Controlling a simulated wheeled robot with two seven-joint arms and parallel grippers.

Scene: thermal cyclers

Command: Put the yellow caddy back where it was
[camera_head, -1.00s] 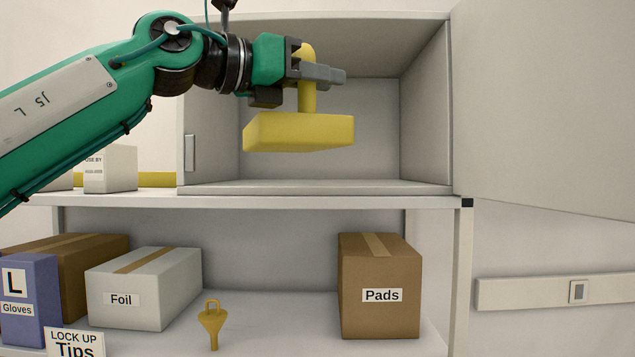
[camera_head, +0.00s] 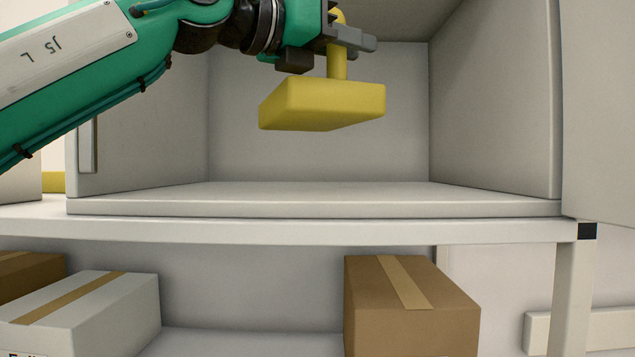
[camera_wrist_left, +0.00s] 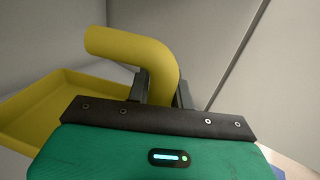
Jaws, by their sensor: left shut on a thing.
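The yellow caddy (camera_head: 322,105) hangs level from its upright handle in the head view, in front of or inside the mouth of the open cabinet (camera_head: 320,190). My left gripper (camera_head: 352,40) is shut on the handle. The caddy's base is clear of the cabinet floor. In the left wrist view the caddy's handle (camera_wrist_left: 130,45) bends down between the fingers, and its shallow yellow tray (camera_wrist_left: 60,100) shows at the left. My right gripper is not in view.
The cabinet stands on a white shelf top (camera_head: 300,230), its inside empty apart from the caddy. Its open door (camera_head: 600,110) is at the right. Below are a brown box (camera_head: 410,305) and a pale box (camera_head: 90,310). A yellow thing (camera_head: 53,182) shows left behind the cabinet.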

